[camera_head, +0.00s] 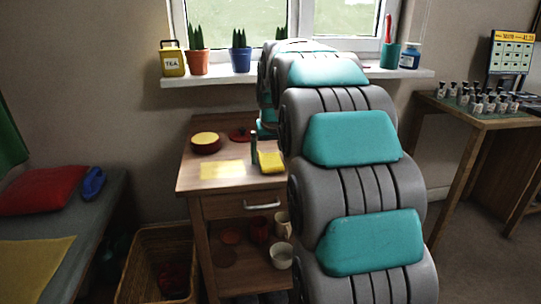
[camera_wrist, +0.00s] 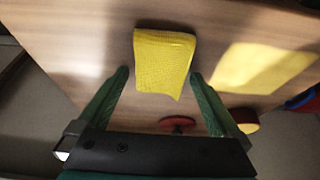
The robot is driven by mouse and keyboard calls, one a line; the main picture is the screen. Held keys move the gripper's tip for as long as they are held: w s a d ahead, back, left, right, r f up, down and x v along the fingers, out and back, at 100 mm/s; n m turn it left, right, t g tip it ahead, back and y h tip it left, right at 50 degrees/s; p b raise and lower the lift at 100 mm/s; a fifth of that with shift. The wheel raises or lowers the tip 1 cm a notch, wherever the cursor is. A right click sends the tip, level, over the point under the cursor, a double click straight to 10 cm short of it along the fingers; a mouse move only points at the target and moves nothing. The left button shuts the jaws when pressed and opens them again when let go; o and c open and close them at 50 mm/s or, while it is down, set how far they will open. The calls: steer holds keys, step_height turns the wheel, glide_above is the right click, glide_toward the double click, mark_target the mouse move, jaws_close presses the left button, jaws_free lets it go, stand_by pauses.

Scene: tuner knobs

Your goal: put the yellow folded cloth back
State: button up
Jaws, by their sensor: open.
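The yellow folded cloth (camera_head: 271,162) lies on the wooden top of a small cabinet (camera_head: 193,178), beside my arm. In the wrist view the cloth (camera_wrist: 164,60) is a textured, slightly skewed block in front of my gripper (camera_wrist: 158,76). The two green fingers are apart, with the cloth's near part between their tips in the picture. I cannot tell whether they touch it. In the head view one green finger shows left of the cloth and my arm hides the rest. A flat bright yellow patch (camera_head: 222,169) lies left of the cloth; it also shows in the wrist view (camera_wrist: 262,68).
A red pot with a yellow top (camera_head: 206,142) and a red lid (camera_head: 240,134) stand at the back of the cabinet top. Mugs (camera_head: 281,256) stand on the shelf below. The windowsill (camera_head: 200,80) holds plants and a tea tin (camera_head: 172,61).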

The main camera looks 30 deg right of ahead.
steer(key=v, duration=1.2)
steer(key=shift+s+r, duration=0.1)
steer(key=s+a+f+n+g, duration=0.1)
steer(key=s+a+f+g, duration=0.1)
steer(key=s+a+f, duration=0.3)
steer(key=s+a+f+n+g, duration=0.1)
steer(key=s+a+f, duration=0.4)
steer(key=s+f, duration=0.6)
steer(key=s+a+f+n+g+y, duration=0.1)
steer(key=s+a+f+g, duration=0.2)
steer(key=s, duration=1.7)
steer(key=a+f, duration=0.3)
steer(key=f, duration=0.2)
steer(key=shift+s, duration=0.35)
